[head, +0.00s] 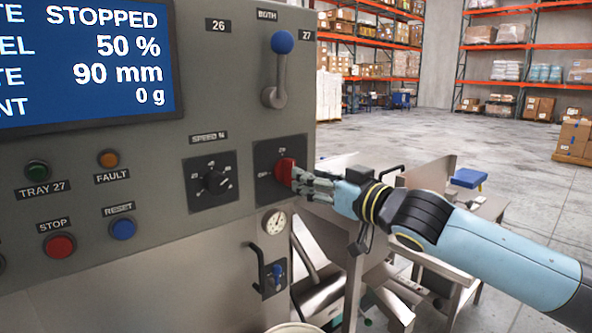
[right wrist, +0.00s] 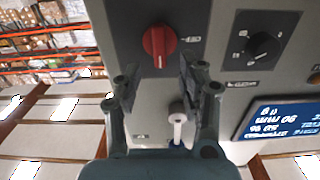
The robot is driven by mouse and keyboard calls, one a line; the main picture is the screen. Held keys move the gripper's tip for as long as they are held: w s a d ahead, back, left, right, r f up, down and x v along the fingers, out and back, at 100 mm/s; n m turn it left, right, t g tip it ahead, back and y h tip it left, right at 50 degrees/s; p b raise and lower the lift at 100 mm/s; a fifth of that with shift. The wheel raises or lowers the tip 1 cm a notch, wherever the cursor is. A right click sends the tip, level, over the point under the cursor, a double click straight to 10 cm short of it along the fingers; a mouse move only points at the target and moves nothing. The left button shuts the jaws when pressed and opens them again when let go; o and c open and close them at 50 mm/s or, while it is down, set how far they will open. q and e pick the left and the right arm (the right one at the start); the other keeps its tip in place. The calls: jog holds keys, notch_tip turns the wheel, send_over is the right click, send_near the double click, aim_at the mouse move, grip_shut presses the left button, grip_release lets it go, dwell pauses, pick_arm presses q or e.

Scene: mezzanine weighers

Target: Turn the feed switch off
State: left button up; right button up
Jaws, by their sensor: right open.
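The red rotary switch (head: 285,171) sits on a dark square plate at the right edge of the grey control panel. It also shows in the right wrist view (right wrist: 158,42), its grip bar upright in line with the mark above it in the head view. Another mark is on its left; both are too small to read surely. My right gripper (head: 300,179) is at the switch from the right, and its open fingers (right wrist: 158,74) stand on either side of the knob in the wrist view. I cannot tell whether they touch it. My left gripper is out of view.
The black speed knob (head: 214,182) is left of the switch, and a blue-ball lever (head: 280,70) rises above it. A gauge (head: 275,222) and a handle (head: 268,273) sit below. The display (head: 85,62) reads STOPPED. Metal weigher parts (head: 430,172) stand under my right arm.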

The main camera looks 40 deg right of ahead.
aim_at(288, 172)
jog(key=w+b, duration=0.1)
jog(key=w, duration=0.4)
jog(key=shift+w+a, duration=0.1)
jog(key=shift+a, duration=0.1)
grip_shut()
